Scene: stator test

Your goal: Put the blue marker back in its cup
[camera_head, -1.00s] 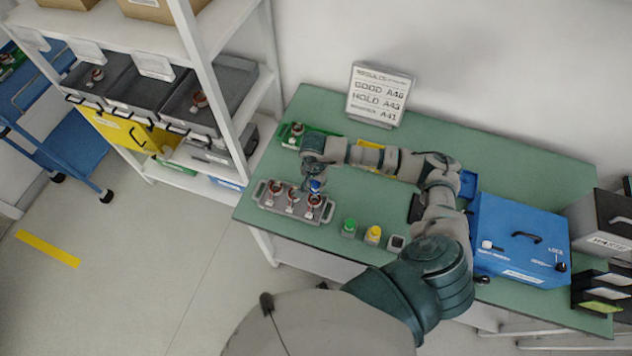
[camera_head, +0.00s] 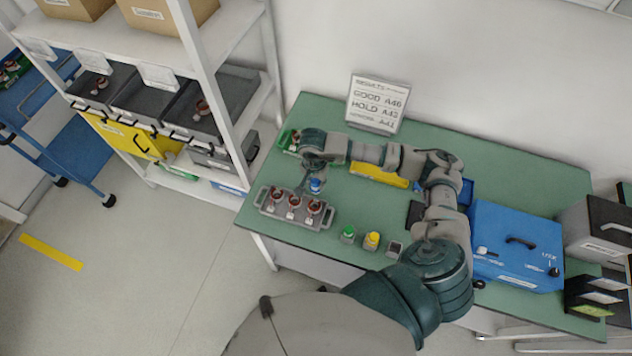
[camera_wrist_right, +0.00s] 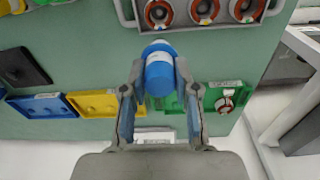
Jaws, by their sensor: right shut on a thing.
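My right gripper (camera_head: 312,179) is shut on the blue marker (camera_head: 316,186), above the table behind the right end of the grey stator tray. In the right wrist view, the blue marker (camera_wrist_right: 159,72) sits between the two fingers of the gripper (camera_wrist_right: 160,92), its blue end toward the camera. A small dark-topped cup (camera_head: 395,249) stands with no marker in it, at the right end of a short row. The green marker (camera_head: 348,231) and the yellow marker (camera_head: 372,239) stand in their cups left of it. My left gripper is not in view.
The grey tray (camera_head: 264,208) holds three copper stators. A blue test box (camera_head: 520,255) stands right of the cups. A yellow tray (camera_head: 375,178) and a green tray (camera_head: 285,145) lie farther back, near a sign (camera_head: 376,102). My right arm spans the table between cups and sign.

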